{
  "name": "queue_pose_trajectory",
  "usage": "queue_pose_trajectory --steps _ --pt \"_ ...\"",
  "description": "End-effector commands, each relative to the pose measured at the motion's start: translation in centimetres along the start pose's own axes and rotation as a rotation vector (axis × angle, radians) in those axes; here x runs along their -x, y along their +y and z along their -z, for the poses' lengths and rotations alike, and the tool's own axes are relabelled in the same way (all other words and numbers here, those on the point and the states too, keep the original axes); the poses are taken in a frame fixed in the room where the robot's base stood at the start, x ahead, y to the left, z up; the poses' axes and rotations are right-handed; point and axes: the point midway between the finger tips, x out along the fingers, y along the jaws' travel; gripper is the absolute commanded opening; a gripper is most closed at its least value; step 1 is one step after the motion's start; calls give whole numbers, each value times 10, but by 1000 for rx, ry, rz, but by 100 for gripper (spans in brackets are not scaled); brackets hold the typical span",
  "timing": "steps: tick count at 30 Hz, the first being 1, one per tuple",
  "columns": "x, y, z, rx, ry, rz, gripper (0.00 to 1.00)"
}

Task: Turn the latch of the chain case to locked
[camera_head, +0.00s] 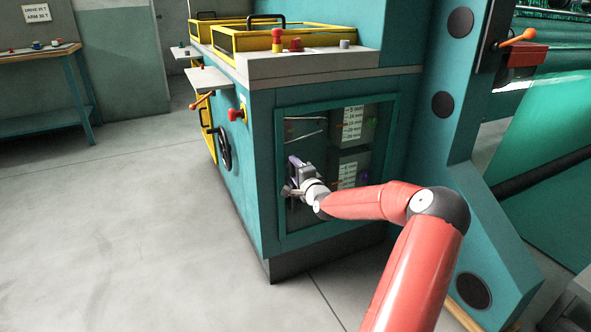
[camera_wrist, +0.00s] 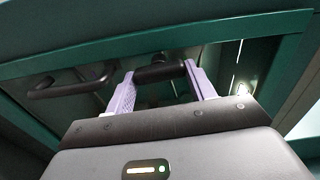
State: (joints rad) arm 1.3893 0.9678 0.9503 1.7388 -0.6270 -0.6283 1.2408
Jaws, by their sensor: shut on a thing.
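The teal case (camera_head: 265,165) has a framed recess in its front with a dark inside. My gripper (camera_head: 290,177) is at the lower left of this recess in the head view. In the wrist view my gripper (camera_wrist: 160,70) has its two pale purple fingers on either end of a dark round bar (camera_wrist: 161,73), shut on it. The bar looks like the latch's handle, but its mount and the locked mark cannot be made out. A second dark, bent handle (camera_wrist: 72,86) shows left of the fingers. In the head view my gripper hides what it holds.
White label plates (camera_head: 352,122) are in the recess right of my gripper. A black handwheel (camera_head: 224,148) and a red knob (camera_head: 236,114) stick out from the case's left side. A teal slanted frame (camera_head: 440,140) stands to the right. The floor at left is clear.

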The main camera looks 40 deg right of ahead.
Motion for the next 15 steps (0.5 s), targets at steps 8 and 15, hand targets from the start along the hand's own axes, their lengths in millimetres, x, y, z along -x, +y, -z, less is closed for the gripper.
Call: queue_pose_trajectory --steps 8,15 --pt "0 1 0 -72 0 -2 32" --pt "0 1 0 -84 0 -2 32"
